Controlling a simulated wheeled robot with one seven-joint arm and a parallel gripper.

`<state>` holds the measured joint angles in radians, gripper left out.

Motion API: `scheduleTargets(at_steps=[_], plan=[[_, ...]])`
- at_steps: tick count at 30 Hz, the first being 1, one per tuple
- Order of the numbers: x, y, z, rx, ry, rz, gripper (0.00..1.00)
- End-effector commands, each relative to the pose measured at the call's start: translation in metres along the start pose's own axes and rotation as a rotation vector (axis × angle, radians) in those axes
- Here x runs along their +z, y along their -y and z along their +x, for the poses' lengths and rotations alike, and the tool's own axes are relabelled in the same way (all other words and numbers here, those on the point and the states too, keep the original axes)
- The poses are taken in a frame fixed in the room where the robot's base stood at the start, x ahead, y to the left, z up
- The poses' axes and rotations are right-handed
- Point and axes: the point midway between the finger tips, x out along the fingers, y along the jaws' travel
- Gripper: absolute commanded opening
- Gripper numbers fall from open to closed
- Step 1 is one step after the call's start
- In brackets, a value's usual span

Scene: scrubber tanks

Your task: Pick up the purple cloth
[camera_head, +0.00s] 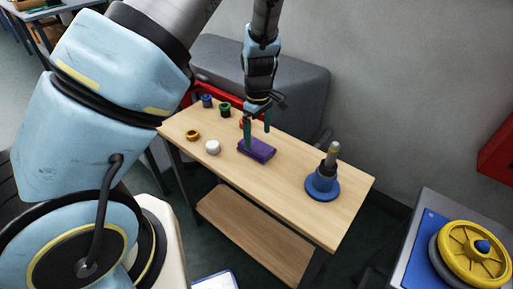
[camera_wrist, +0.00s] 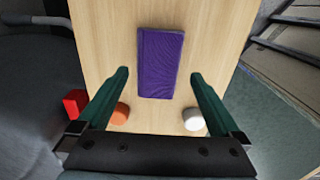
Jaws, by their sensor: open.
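The purple cloth (camera_head: 257,149) is a small folded rectangle lying flat on the wooden table (camera_head: 296,181). In the wrist view the cloth (camera_wrist: 160,64) lies ahead of my gripper, roughly centred between the lines of its two green fingers. My gripper (camera_head: 256,128) is open and empty, pointing down at the cloth from just above or behind it in the head view. In the wrist view the open fingers (camera_wrist: 158,73) are spread wider than the cloth. I cannot tell the exact height of the fingertips above it.
An orange piece (camera_wrist: 120,113) is near my left finger. A blue-based post (camera_head: 322,184) stands right. Bare tabletop lies between.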

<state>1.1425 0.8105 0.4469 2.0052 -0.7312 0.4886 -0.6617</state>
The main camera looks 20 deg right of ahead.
Motion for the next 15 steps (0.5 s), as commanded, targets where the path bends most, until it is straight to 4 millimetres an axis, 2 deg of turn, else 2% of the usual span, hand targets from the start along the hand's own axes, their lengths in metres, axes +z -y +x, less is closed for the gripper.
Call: scheduleTargets(at_steps=[9,15], plan=[[0.004,-0.001,0.041,-0.003,0.001,0.0,1.0],[0.004,-0.001,0.049,-0.001,0.001,0.0,1.0]])
